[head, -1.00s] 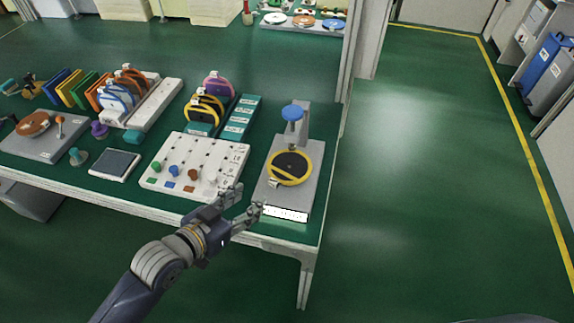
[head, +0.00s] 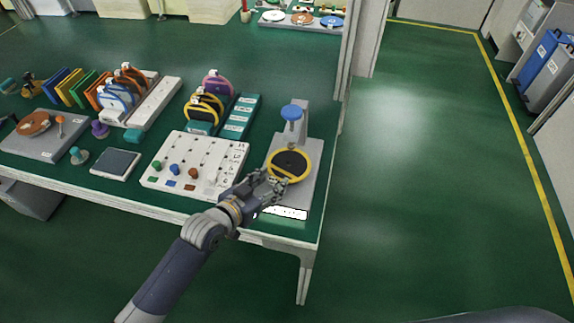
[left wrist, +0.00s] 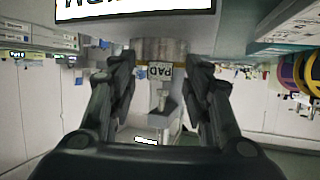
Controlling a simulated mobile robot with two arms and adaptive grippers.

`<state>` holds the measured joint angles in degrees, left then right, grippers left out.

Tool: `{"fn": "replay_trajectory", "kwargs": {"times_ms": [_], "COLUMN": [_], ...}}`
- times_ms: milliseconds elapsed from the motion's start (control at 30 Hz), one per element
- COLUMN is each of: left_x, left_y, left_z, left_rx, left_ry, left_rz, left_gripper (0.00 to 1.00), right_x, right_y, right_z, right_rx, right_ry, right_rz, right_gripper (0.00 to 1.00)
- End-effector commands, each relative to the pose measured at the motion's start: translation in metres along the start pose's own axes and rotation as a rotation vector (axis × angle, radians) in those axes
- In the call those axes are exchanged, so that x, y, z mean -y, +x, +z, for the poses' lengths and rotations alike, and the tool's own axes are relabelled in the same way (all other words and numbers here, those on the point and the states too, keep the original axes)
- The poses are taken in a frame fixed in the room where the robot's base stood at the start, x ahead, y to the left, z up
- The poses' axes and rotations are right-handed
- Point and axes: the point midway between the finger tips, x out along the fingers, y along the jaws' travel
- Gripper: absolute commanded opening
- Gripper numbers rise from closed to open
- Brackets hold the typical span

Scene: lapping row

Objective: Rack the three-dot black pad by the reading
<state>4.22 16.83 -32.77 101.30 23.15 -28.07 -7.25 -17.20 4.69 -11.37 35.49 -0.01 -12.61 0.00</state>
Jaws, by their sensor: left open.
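A black pad with a yellow ring (head: 291,163) lies flat on the grey gauge stand (head: 300,188), under its blue knob (head: 291,112). Its dots cannot be made out. My left gripper (head: 280,179) is open at the pad's near edge. A teal rack (head: 203,127) holds yellow-ringed black pads (head: 205,106) and a purple-ringed one (head: 217,84), beside a teal labelled strip (head: 238,117). My right gripper is out of view.
A white peg board (head: 205,158) with coloured pegs stands left of the gauge stand. Farther left are a dark-topped square plate (head: 116,163) and a white rack (head: 155,103) near orange and blue rings. The table edge is close on the right; open floor lies beyond.

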Motion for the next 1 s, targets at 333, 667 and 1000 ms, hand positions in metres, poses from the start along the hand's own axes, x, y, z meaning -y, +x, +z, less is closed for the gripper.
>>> {"fn": "replay_trajectory", "kwargs": {"times_ms": [333,667,1000], "left_x": [0.0,0.0,0.0], "left_y": [0.0,0.0,-0.007], "left_z": [0.001,0.0,-0.018], "left_rx": [0.001,0.0,-0.004], "left_ry": [0.0,-0.001,0.001], "left_rz": [0.0,0.0,0.001], "left_gripper": [0.09,0.0,0.0], "right_x": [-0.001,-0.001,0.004], "right_y": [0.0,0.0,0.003], "right_z": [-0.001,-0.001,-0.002], "right_rx": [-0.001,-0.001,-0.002], "right_ry": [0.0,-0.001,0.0], "right_rz": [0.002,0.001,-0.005], "right_gripper": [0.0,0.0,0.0]}}
